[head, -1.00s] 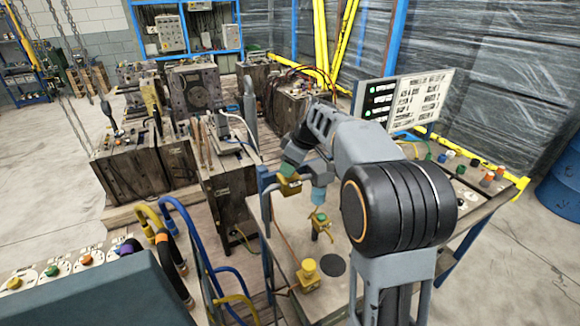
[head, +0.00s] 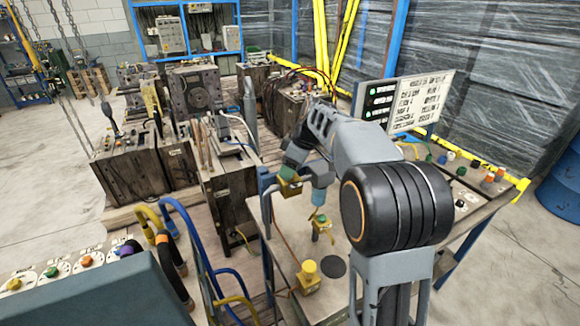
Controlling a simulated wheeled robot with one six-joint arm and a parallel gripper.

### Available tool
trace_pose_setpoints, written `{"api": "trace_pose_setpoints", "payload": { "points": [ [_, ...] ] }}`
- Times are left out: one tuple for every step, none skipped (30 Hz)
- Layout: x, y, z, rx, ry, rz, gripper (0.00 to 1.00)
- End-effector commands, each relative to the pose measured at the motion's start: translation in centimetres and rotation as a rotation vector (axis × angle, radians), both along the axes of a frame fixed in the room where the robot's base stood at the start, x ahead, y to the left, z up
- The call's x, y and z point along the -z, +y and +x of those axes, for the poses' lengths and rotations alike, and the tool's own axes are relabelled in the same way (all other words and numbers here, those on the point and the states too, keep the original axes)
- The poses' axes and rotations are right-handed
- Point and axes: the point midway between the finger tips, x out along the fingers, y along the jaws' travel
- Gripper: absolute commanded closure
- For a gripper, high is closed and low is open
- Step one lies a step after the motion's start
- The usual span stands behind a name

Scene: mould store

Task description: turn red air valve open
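I cannot make out a red valve in the head view. A small brass-yellow valve-like fitting (head: 320,225) with a green top stands upright on the workbench (head: 300,240). A yellow round-topped fitting (head: 308,275) sits nearer to me on the same bench. My arm reaches out over the bench. My gripper (head: 290,186) seems to be at its far lower end, above and left of the green-topped fitting. A yellow and green part shows there, but I cannot tell whether it is gripper or held thing. The finger opening is too small to read.
A sign board (head: 405,102) stands behind the bench. Coloured knobs (head: 490,177) line the bench's right end. Blue and yellow hoses (head: 185,225) hang at left beside a knob panel (head: 70,265). Heavy mould blocks (head: 135,165) fill the back left. A blue drum (head: 562,180) stands far right.

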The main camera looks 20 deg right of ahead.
Motion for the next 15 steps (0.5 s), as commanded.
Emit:
{"api": "trace_pose_setpoints", "payload": {
  "points": [
    [0.0,0.0,0.0,0.0,0.0,0.0,0.39],
    [0.0,0.0,0.0,0.001,0.001,-0.001,0.39],
    [0.0,0.0,0.0,0.001,0.001,-0.001,0.39],
    [0.0,0.0,0.0,0.001,0.001,-0.001,0.39],
    [0.0,0.0,0.0,0.001,0.001,-0.001,0.39],
    [0.0,0.0,0.0,0.001,0.001,-0.001,0.39],
    [0.0,0.0,0.0,0.001,0.001,-0.001,0.39],
    [0.0,0.0,0.0,0.001,0.001,-0.001,0.39],
    [-0.2,-0.1,0.0,0.001,0.0,0.0,0.39],
    [-0.3,-0.2,-0.1,0.001,0.0,0.0,0.39],
    [-0.5,-0.2,-0.1,0.002,-0.001,-0.001,0.39],
    [-0.9,-0.4,-0.2,0.001,0.0,0.0,0.39],
    [-1.3,-0.5,-0.3,0.002,-0.001,-0.001,0.39],
    [-1.7,-0.7,-0.3,0.002,-0.003,0.0,0.39],
    [-2.4,-0.9,-0.5,0.002,-0.003,0.0,0.39]
  ]
}}
